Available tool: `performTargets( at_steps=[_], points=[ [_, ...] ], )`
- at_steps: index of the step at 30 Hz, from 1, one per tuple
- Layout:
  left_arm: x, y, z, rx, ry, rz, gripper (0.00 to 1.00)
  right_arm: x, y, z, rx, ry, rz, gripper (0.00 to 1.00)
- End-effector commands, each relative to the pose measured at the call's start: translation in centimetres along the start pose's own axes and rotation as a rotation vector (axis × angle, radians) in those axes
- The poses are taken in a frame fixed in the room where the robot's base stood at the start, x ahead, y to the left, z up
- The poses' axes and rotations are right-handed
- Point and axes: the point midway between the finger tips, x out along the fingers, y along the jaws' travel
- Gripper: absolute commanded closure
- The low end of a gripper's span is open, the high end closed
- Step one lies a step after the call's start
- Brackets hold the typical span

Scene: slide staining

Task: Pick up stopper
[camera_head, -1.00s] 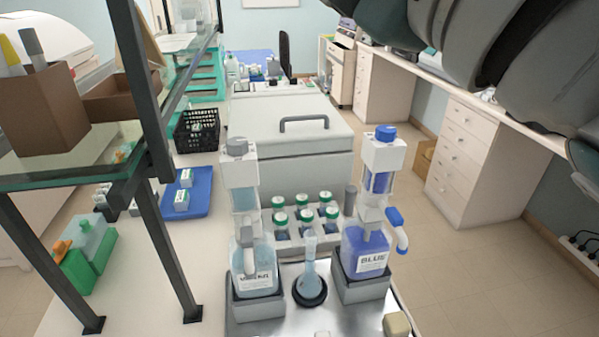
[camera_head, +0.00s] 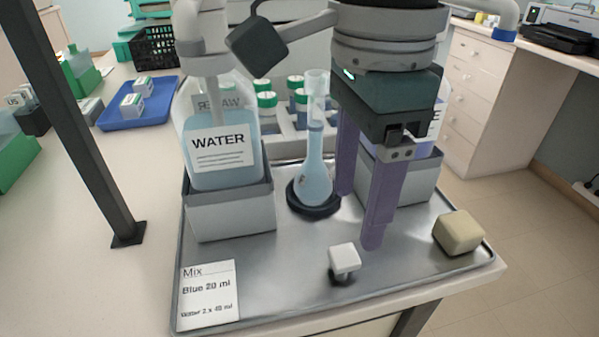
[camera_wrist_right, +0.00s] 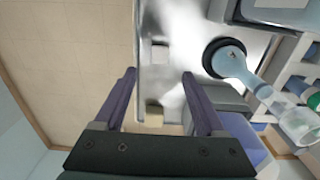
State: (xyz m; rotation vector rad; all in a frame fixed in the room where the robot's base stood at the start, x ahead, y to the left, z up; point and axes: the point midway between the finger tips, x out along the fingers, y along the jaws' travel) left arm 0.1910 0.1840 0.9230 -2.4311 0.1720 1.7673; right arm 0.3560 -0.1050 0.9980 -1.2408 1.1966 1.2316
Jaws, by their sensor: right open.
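The stopper (camera_head: 344,258), a small white cap with a dark lower part, sits on the metal tray (camera_head: 300,285) in front of the flask (camera_head: 314,180). My right gripper (camera_head: 358,217) is open and empty, its purple fingers pointing down above the tray, behind and right of the stopper. In the right wrist view, the stopper (camera_wrist_right: 160,48) shows beyond and between the open fingertips (camera_wrist_right: 158,73), apart from them. The flask holds pale blue liquid and stands on a black ring. My left gripper is not in view.
A water bottle (camera_head: 222,150) in a grey holder stands left of the flask. A blue-liquid bottle is partly hidden behind my right gripper. A beige block (camera_head: 458,232) lies at the tray's right, and a mix card (camera_head: 208,292) at its front left.

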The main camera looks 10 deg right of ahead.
Motion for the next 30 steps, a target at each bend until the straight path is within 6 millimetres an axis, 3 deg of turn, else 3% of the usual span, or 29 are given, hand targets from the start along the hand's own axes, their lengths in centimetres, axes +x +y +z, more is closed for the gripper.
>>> performTargets(
  at_steps=[8, 15, 24, 30],
  points=[
    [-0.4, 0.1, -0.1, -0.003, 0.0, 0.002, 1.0, 2.9, 0.1, 0.2, 0.0, -0.004, 0.005, 0.28],
    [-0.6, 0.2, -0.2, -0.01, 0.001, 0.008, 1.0, 6.6, 0.1, 0.5, 0.001, -0.006, 0.003, 0.28],
    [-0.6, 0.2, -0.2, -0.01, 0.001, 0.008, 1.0, 7.2, 0.0, 0.5, -0.002, -0.008, 0.0, 0.28],
    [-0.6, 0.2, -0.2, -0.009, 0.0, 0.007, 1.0, 7.1, 0.0, 0.5, -0.001, -0.008, 0.0, 0.5]
  ],
)
